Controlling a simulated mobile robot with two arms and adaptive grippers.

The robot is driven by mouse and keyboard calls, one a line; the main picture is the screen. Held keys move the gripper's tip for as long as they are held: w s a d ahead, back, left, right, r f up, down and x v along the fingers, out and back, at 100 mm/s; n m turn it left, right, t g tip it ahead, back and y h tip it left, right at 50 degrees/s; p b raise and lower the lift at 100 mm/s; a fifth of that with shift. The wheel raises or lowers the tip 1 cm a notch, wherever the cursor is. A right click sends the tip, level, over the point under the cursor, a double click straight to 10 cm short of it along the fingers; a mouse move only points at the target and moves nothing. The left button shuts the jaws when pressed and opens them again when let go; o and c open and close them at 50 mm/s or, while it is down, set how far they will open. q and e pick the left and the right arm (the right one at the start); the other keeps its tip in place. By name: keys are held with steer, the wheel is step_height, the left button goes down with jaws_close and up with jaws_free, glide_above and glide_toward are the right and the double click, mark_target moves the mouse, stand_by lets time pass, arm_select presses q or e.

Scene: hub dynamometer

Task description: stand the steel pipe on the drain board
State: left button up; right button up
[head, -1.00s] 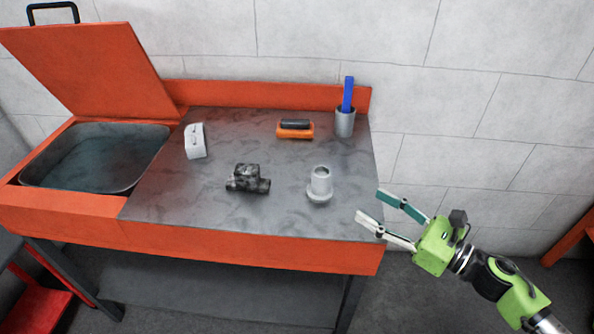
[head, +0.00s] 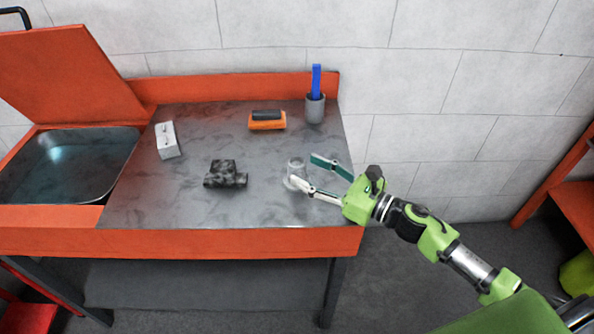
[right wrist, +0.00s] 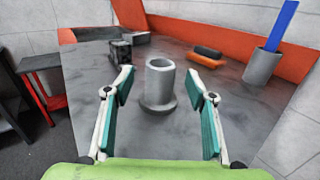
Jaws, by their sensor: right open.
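The steel pipe (head: 295,167), a short grey tube with a wide flange at its foot, stands upright on the grey drain board (head: 260,210) near its right end. It also shows in the right wrist view (right wrist: 159,82), with its open top up. My right gripper (head: 302,169) is open and comes in from the right, low over the board. In the right wrist view its two fingers (right wrist: 160,84) are spread to either side of the pipe, with a gap on each side. One finger partly hides the pipe's foot in the head view. My left gripper is not in view.
A black pipe fitting (head: 224,174) lies left of the pipe. An orange-and-black brush-like block (head: 267,121), a grey cup (head: 315,108) with a blue stick, and a white block (head: 167,140) stand farther back. The sink (head: 70,168) is at left. The front right board is clear.

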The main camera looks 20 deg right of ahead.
mark_target(305, 168)
steer(key=p+x, duration=0.1)
steer(key=x, duration=0.3)
steer(key=shift+r, duration=0.1)
steer(key=shift+w+a, duration=0.15)
steer(key=c, duration=1.4)
jaws_close()
